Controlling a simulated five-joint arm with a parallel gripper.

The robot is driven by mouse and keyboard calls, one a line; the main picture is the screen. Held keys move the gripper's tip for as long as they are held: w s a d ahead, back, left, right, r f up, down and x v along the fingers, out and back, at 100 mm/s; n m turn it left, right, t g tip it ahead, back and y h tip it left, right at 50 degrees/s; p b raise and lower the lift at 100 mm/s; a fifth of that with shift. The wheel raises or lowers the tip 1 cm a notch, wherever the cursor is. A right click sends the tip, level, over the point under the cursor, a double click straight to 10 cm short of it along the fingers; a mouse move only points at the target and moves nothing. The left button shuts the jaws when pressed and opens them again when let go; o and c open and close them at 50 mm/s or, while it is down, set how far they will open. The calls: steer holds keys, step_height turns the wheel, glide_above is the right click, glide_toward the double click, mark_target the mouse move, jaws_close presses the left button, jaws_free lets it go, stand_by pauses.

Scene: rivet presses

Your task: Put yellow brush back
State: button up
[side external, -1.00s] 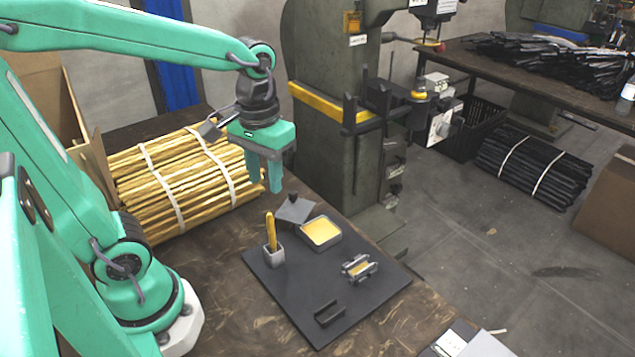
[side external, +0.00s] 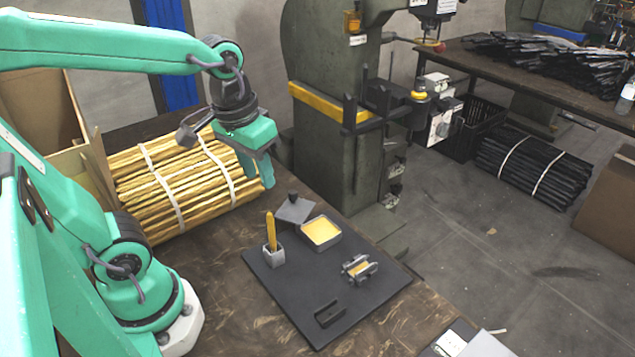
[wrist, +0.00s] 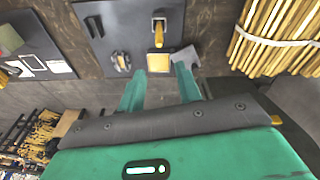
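The yellow brush (side external: 270,230) stands upright, leaning slightly, in a small grey cup (side external: 274,257) at the left of a dark mat (side external: 290,298). In the wrist view the brush (wrist: 159,26) also shows in its cup at the top. My gripper (side external: 259,180) hangs above and behind the mat, clear of the brush and cup. In the wrist view the two green fingers of my gripper (wrist: 159,70) are apart, with nothing held between them.
The mat also bears a grey tray with a yellow pad (side external: 320,232), a grey lid (side external: 296,208), a small roller piece (side external: 359,268) and a black bracket (side external: 329,313). A bundle of yellow rods (side external: 180,185) lies at left. A green press (side external: 330,130) stands behind.

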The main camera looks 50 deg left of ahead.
steer(key=s+r+m+t, duration=0.1)
steer(key=s+m+t, duration=0.1)
steer(key=t, duration=0.1)
steer(key=shift+s+a+r+t, duration=0.1)
steer(key=shift+a+r+t, duration=0.05)
steer(key=shift+r+t, duration=0.2)
stand_by(0.6)
